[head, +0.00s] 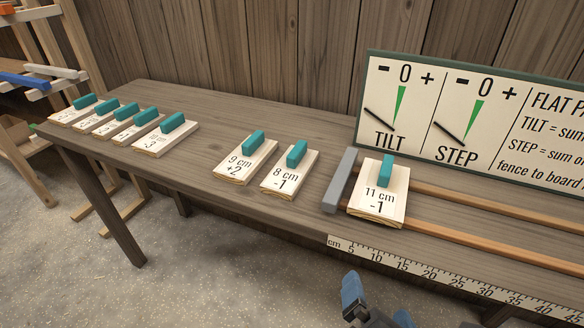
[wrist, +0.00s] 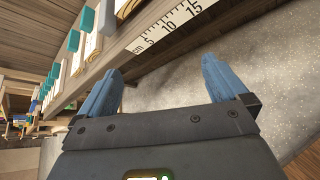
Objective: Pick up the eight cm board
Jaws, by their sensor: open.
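The eight cm board (head: 285,181) is a pale wooden block marked "8 cm -1" with a teal handle on top. It lies on the wooden table near its front edge, between the "9 cm +2" board (head: 241,167) and the grey fence (head: 339,181). My gripper (head: 377,306) shows at the bottom of the head view, in front of the table and to the right of the eight cm board, apart from it. In the wrist view its two blue fingers (wrist: 160,88) are spread with nothing between them.
The "11 cm -1" board (head: 378,201) rests on two wooden rails right of the fence. Several more boards with teal handles lie at the table's left end. A sign (head: 470,115) stands behind the rails. A cm ruler (head: 440,280) runs along the front edge.

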